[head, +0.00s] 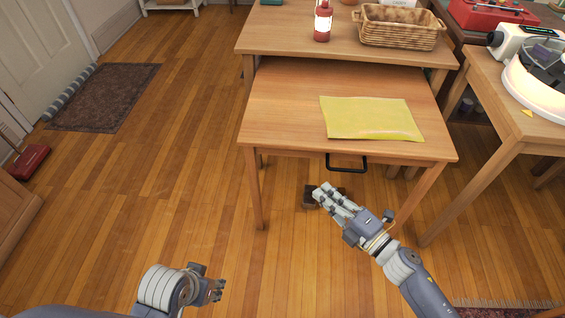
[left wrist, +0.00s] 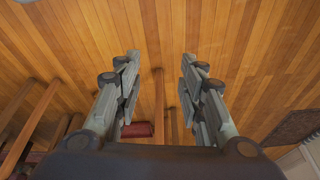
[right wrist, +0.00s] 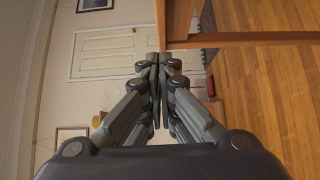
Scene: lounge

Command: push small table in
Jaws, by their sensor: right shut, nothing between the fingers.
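The small wooden table (head: 285,110) stands partly out from under a taller wooden table (head: 290,38). A black handle (head: 347,168) hangs at its front edge, and a yellow flat item (head: 370,118) lies on its top. My right gripper (head: 322,192) is shut and empty, in front of the small table and just below and left of the handle in the head view. In the right wrist view its fingertips (right wrist: 158,62) meet beside a wooden edge; contact is unclear. My left gripper (head: 218,288) is low at the front left, away from the table; its fingers (left wrist: 160,75) are apart and empty.
A wicker basket (head: 400,27) and a red-and-white bottle (head: 323,20) stand on the taller table. A side table (head: 490,90) with a white round device (head: 540,85) stands close on the right. A dark rug (head: 105,97) lies left. Floor between is clear.

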